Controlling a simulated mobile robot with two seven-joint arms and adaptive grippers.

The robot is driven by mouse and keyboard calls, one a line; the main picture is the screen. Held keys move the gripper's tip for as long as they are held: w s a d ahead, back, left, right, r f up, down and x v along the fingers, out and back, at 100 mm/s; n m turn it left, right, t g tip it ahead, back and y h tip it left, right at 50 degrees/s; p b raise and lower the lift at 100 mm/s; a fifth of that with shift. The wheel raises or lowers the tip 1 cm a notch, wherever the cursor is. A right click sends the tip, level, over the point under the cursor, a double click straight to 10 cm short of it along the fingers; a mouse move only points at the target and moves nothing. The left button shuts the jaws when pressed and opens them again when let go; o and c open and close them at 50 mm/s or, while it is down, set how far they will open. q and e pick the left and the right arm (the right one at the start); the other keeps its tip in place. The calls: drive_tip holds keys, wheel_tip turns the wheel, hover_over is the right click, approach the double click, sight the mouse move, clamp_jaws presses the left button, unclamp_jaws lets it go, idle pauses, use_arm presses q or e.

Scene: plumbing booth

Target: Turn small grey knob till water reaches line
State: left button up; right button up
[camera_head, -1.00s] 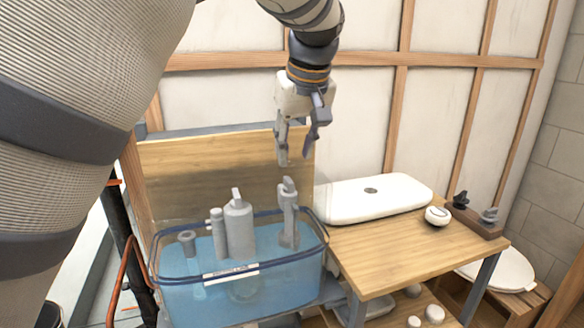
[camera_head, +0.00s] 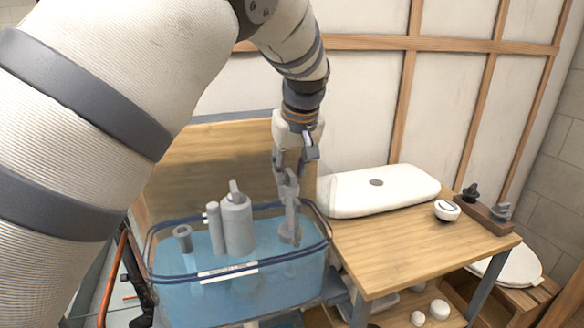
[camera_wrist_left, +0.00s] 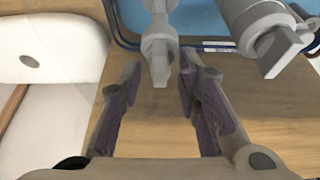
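The clear tank (camera_head: 318,262) holds blue water and several grey fittings. A white label with small dark text (camera_head: 228,272) is on its front; I cannot tell exactly how the water stands against a line. A slim grey valve (camera_head: 288,215) stands upright at the tank's right side. Its small grey knob (camera_wrist_left: 159,74) shows in the left wrist view. My left gripper (camera_head: 287,170) is at the top of this valve, pointing down. In the left wrist view its fingers (camera_wrist_left: 158,80) are apart on either side of the knob, with gaps visible. My right gripper is not in view.
A thicker grey cylinder with a top lever (camera_head: 238,222) stands left of the slim valve. A wooden table (camera_head: 400,255) at the right carries a white tank lid (camera_head: 385,190) and a small round white device (camera_head: 447,210). A wooden panel stands behind the tank.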

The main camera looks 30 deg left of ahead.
use_arm(q)
drive_tip(key=shift+r, duration=0.1)
clamp_jaws()
drive_tip(key=shift+f+n+g, duration=0.25)
drive_tip(key=shift+n+g, duration=0.05)
drive_tip(key=shift+n, duration=0.4)
drive_tip(key=n+g+b, duration=0.1)
drive_tip(key=n, duration=0.2)
drive_tip(key=shift+w+f+y, duration=0.1)
drive_tip(key=shift+y, duration=0.3)
drive_tip(key=shift+n+g+b, duration=0.8)
drive_tip(key=shift+n+b, duration=0.05)
drive_tip(key=shift+n, duration=1.15)
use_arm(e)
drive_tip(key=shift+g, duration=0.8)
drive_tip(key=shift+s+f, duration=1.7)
use_arm(q)
unclamp_jaws()
